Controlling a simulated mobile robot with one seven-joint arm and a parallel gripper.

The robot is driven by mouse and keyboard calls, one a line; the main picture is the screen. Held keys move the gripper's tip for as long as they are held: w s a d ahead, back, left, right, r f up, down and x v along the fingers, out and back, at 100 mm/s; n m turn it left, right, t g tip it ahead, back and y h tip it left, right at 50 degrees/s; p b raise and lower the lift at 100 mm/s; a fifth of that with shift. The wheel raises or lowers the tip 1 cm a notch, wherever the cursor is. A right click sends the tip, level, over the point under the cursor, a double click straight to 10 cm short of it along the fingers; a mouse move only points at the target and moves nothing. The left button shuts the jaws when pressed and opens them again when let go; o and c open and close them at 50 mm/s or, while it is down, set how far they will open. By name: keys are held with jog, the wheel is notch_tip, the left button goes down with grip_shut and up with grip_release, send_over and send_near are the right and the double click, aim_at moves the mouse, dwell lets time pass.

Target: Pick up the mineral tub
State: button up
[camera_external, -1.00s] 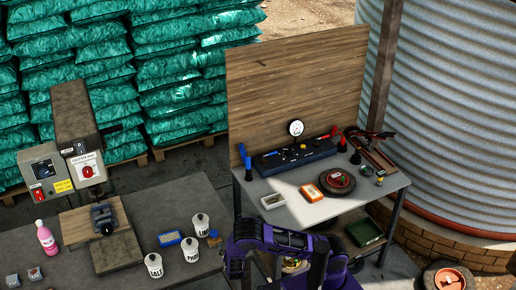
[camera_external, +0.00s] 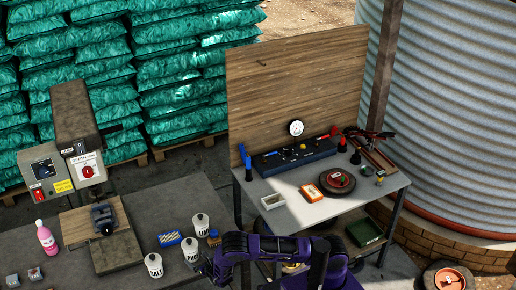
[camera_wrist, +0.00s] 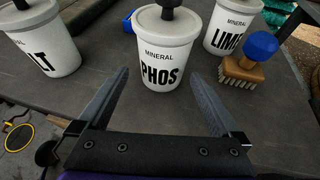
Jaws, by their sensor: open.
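A white mineral tub marked PHOS (camera_wrist: 160,60), with a black knob on its lid, stands upright in the middle of the wrist view, just ahead of my gripper. My gripper (camera_wrist: 160,78) is open and empty, with one finger towards each side of this tub. In the external view the PHOS tub (camera_external: 191,250) stands on the dark bench, with my gripper (camera_external: 203,266) close beside it at the lower right. A tub marked LIME (camera_wrist: 232,27) stands behind right. A tub whose label ends in LT (camera_wrist: 45,45) is at left; it reads SALT (camera_external: 154,266) in the external view.
A brush with a blue knob (camera_wrist: 258,47) stands right of the PHOS tub. A blue-edged box (camera_external: 170,239) lies behind the tubs. A pink bottle (camera_external: 46,238) and a clamp device (camera_external: 103,217) are further left. A second table (camera_external: 310,211) holds tools.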

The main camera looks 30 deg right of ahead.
jog(key=shift+r+x, duration=0.2)
jog(key=shift+x, duration=2.95)
jog(key=shift+w+d, duration=0.1)
jog(key=shift+d, duration=0.05)
jog(key=shift+c, duration=0.2)
jog(key=c, duration=1.4)
jog(key=shift+r, duration=0.1)
grip_shut()
